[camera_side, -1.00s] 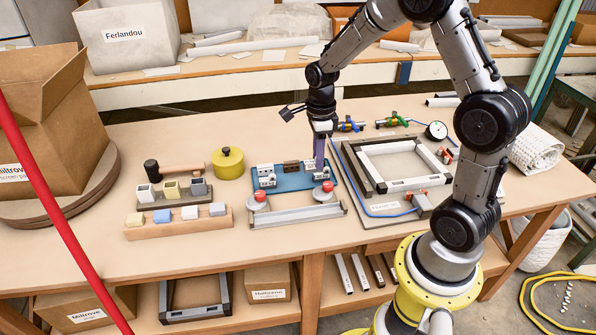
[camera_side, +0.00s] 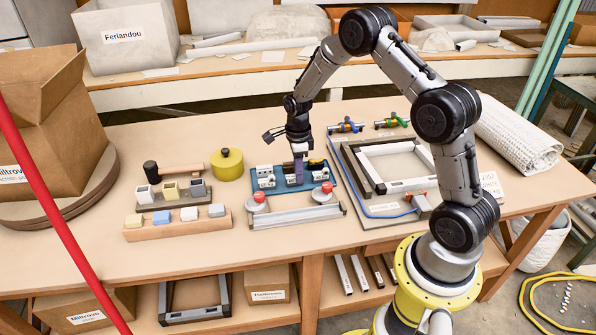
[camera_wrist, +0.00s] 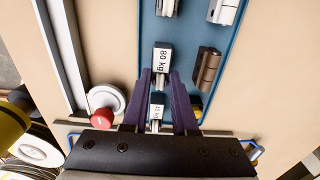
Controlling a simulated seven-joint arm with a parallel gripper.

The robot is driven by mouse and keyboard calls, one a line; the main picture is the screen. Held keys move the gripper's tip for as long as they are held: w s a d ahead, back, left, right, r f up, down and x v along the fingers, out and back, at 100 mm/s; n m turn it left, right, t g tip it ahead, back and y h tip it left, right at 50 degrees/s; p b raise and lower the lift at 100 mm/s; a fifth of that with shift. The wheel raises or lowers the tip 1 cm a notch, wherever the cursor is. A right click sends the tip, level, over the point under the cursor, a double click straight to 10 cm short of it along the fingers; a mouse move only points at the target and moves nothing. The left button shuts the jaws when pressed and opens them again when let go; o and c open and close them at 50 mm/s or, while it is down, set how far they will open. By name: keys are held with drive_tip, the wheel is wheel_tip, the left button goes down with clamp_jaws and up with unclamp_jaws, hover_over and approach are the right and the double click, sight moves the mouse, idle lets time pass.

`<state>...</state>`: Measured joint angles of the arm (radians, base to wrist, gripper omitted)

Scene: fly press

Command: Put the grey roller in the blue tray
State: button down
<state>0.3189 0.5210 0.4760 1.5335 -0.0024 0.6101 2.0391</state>
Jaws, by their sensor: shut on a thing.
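My gripper (camera_side: 299,180), with purple fingers, points down over the blue tray (camera_side: 325,187). In the wrist view its fingers (camera_wrist: 160,75) close around a light grey metal piece marked 80 kg (camera_wrist: 161,57), held between or just at the tips. A smaller grey piece with a label (camera_wrist: 156,113) shows between the fingers lower in that view. The blue tray (camera_wrist: 182,45) also holds other light metal pieces and a brown hinge-like piece (camera_wrist: 207,70). I cannot tell for sure which piece is the grey roller, or whether the held piece touches the tray.
Two red-topped knobs (camera_side: 259,197) stand in front of the tray beside a metal rail (camera_side: 295,215). Wooden racks with blocks (camera_side: 178,223), a mallet (camera_side: 152,171) and a yellow pot (camera_side: 227,164) are at left. The front bench strip is clear.

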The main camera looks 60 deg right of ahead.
drive_tip(key=c, duration=0.7)
unclamp_jaws()
drive_tip(key=shift+f, duration=0.1)
